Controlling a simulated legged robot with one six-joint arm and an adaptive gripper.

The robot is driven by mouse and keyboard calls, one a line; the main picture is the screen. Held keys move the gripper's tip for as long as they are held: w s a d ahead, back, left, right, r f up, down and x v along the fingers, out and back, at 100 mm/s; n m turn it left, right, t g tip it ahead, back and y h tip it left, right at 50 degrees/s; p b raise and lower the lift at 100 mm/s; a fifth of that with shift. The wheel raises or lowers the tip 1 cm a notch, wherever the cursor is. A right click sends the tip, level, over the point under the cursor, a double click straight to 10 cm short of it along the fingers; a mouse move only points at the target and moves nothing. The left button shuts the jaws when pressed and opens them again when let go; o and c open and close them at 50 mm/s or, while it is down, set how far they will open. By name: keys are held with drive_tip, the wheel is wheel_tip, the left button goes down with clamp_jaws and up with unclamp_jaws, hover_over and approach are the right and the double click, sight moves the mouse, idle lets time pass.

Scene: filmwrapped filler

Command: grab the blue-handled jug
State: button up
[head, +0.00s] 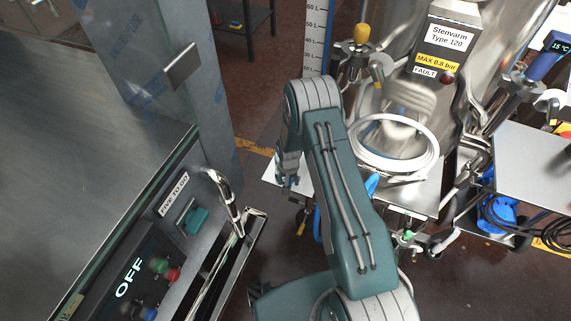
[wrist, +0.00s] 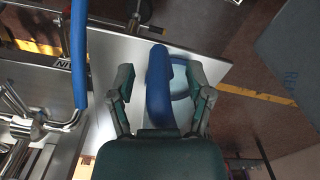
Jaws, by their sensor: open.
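In the wrist view, the jug's thick blue handle (wrist: 158,88) stands between the two fingers of my gripper (wrist: 162,92). The fingers are open, one on each side, with a visible gap to the handle. The jug's body (wrist: 181,80) shows as a pale bluish part just right of the handle, partly covered by the handle and the right finger. In the head view, my gripper (head: 290,178) points down at the left of my forearm, over the edge of a pale surface. I cannot make out the jug for certain in the head view.
A pale flat plate (wrist: 112,52) lies under the jug. A blue-sleeved pipe (wrist: 78,55) runs close on the left in the wrist view. A steel vessel with a coiled white hose (head: 432,150) stands right of my arm. A control panel (head: 145,275) is at left.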

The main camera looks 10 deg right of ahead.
clamp_jaws()
idle(0.4)
